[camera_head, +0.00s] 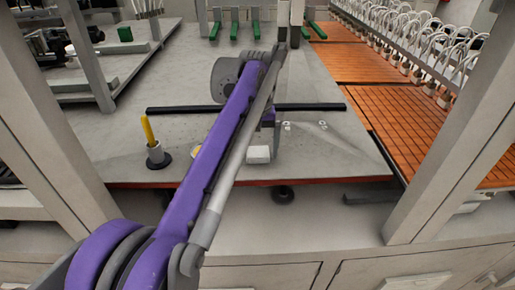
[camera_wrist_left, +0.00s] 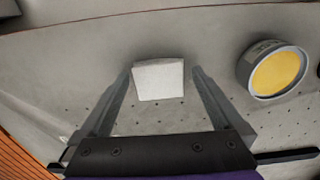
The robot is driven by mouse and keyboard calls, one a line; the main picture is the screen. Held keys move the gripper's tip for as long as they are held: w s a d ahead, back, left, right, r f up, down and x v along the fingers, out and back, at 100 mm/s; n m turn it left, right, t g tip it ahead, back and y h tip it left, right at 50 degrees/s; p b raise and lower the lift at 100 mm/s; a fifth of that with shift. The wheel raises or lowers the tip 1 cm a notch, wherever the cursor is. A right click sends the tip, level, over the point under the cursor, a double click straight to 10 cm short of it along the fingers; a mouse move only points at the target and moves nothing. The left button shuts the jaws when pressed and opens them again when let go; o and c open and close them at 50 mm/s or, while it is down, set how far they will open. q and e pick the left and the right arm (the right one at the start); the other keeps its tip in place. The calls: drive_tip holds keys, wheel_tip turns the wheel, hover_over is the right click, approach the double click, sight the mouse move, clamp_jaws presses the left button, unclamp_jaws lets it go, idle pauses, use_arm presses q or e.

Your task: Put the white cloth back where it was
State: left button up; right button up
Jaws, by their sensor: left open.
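The white cloth (camera_head: 258,154) is a small, pale, folded-looking block. It lies on the grey table (camera_head: 330,155) near the front edge. In the left wrist view the cloth (camera_wrist_left: 158,78) shows as a white square between and beyond my two fingertips. My left gripper (camera_wrist_left: 160,72) is open, its fingers apart on either side of the cloth in that view. I cannot tell whether they touch it. In the head view my left gripper (camera_head: 265,138) is mostly hidden behind my purple arm. My right gripper is not in view.
A round container with a yellow face (camera_wrist_left: 278,73) lies right of the cloth in the wrist view. A yellow-handled tool stands in a dark-based holder (camera_head: 156,155). A black bar (camera_head: 310,106) crosses the table. Frame posts (camera_head: 455,125) stand in front; orange slatted panels (camera_head: 400,105) lie right.

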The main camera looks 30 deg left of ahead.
sight(258, 153)
use_arm(q)
wheel_tip(258, 153, up, 8)
drive_tip(key=shift+f+p, duration=0.1)
drive_tip(key=shift+p, duration=0.45)
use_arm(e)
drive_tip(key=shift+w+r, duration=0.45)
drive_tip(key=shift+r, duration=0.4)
